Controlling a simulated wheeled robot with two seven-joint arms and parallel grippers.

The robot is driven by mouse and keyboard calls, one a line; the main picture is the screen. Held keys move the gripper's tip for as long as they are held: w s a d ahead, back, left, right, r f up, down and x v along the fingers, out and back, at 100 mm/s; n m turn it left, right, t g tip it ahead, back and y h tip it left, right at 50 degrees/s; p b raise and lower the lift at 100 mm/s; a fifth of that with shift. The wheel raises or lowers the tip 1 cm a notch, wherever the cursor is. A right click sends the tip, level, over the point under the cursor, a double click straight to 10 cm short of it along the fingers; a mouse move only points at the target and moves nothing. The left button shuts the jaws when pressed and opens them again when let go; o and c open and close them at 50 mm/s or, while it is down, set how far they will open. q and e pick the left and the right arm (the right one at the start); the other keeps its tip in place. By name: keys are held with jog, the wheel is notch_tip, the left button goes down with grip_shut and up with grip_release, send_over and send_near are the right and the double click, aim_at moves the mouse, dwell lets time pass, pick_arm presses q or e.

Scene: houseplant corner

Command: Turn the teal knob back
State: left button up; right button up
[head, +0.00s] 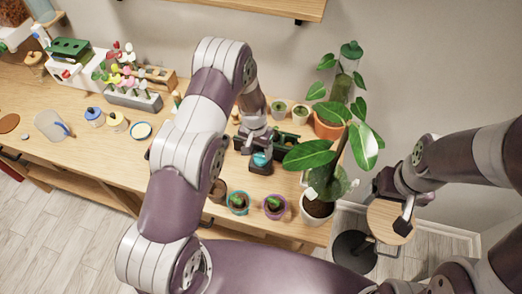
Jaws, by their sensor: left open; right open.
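The teal knob (261,159) sits on a small dark base on the wooden table, right of the middle of my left arm. My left gripper (257,146) is open and points down just above and behind the knob. Whether its fingers touch the knob is too small to tell. My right gripper (397,202) is open and empty, off the table's right end, over a round wooden stool top (381,221).
A teal-rimmed pot (238,203) and a purple-rimmed pot (275,207) stand in front of the knob. A tall leafy plant in a white pot (317,209) stands to the right. A dark tray (286,144) lies behind. The table's left front is fairly clear.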

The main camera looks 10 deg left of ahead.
aim_at(260, 155)
pick_arm(q)
jog(key=f, duration=0.1)
jog(key=w+f, duration=0.1)
jog(key=f, duration=0.1)
jog(key=shift+w+d+p, duration=0.1)
jog(key=shift+d+p, duration=0.1)
jog(key=shift+p, duration=0.1)
jog(key=shift+a+f, duration=0.1)
jog(key=shift+f, duration=0.2)
jog(key=shift+s+a, duration=0.1)
jog(key=shift+s, duration=0.4)
jog(key=shift+w+f, duration=0.1)
jog(key=shift+f, duration=0.05)
jog(key=shift+w, duration=0.15)
jog(key=c, duration=0.7)
